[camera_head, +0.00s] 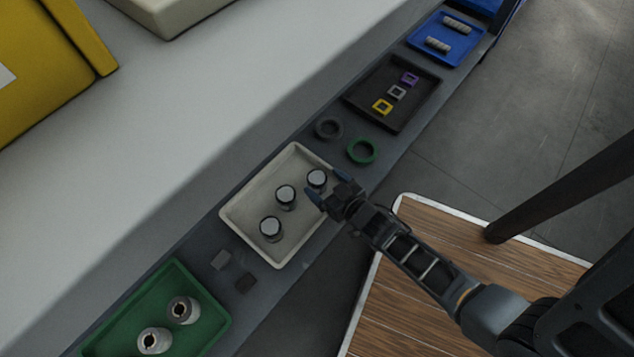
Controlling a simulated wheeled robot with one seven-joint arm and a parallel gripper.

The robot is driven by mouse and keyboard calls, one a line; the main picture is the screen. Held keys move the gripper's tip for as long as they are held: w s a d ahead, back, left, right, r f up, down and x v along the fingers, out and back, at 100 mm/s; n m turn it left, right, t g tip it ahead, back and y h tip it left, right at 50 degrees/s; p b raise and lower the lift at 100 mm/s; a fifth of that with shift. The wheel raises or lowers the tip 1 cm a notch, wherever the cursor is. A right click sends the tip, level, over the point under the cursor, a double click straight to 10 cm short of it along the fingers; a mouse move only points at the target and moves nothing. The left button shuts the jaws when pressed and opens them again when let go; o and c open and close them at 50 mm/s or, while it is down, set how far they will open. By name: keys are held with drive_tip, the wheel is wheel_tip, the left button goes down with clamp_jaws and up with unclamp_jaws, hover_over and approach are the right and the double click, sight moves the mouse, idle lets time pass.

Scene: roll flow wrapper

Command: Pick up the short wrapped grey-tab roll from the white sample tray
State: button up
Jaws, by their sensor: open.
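The white sample tray (293,238) stands on the grey ledge in the middle of the head view. Three short, dark-sided rolls with pale tops stand upright in it: one near the front left (271,229), one in the middle (286,197) and one at the back right (317,179). I cannot tell which has the grey tab. My gripper (327,185) is open and empty over the tray's right edge. Its fingertips are close to the back-right roll, and I cannot tell whether they touch it.
Dark and green rings (361,151), a black tray (424,97) and a blue tray (460,58) lie up the ledge. A white machine surface (150,130) borders the left.

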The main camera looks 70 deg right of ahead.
sight(314, 175)
drive_tip(key=b+x, duration=0.1)
drive_tip(key=x, duration=0.3)
drive_tip(key=shift+w+b, duration=0.15)
drive_tip(key=shift+b, duration=0.15)
drive_tip(key=shift+c, duration=0.4)
drive_tip(key=c, duration=1.1)
